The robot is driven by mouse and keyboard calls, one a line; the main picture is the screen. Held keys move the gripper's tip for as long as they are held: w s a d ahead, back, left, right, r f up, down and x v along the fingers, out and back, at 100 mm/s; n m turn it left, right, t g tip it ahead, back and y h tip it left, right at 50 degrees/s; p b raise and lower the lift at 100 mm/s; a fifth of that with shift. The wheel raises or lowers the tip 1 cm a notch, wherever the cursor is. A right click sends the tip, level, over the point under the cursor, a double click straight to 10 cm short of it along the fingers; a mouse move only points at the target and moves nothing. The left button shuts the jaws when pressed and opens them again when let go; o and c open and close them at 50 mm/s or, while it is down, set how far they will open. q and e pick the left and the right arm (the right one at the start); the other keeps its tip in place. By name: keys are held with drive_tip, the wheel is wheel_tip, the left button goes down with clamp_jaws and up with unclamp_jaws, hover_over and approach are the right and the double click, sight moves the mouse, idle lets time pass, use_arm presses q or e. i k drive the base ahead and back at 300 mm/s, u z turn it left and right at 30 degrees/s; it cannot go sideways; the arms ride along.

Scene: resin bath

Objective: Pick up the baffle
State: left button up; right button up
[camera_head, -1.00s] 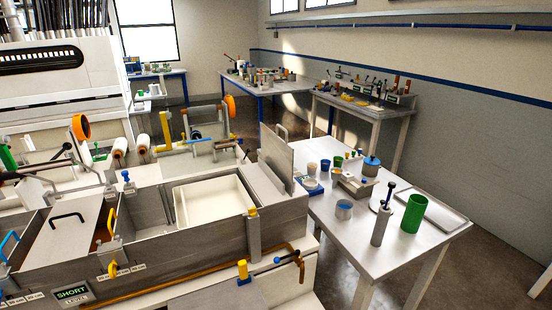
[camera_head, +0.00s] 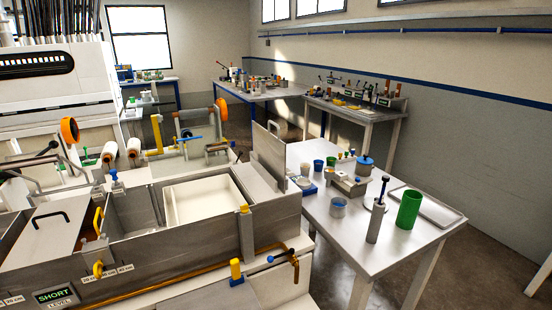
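An upright flat grey metal plate with a handle (camera_head: 269,156), which looks like the baffle, stands at the right end of the steel resin bath (camera_head: 175,258), beside the white table. Its lower edge is partly hidden, so I cannot tell what holds it. Neither of my grippers shows in the head view.
The bath holds a white tray-like insert (camera_head: 205,204) and a lid with a black handle (camera_head: 45,238). A sign reads SHORT LEVEL (camera_head: 54,295). The white table (camera_head: 355,262) carries a green cup (camera_head: 409,208), a grey cylinder (camera_head: 376,222) and small containers. Floor shows at the right.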

sight(269, 151)
drive_tip(key=z, duration=0.5)
drive_tip(key=k, duration=0.6)
drive_tip(key=z, duration=1.05)
drive_tip(key=i, duration=1.85)
drive_tip(key=u, duration=1.2)
drive_tip(key=i, duration=0.8)
drive_tip(key=u, duration=0.75)
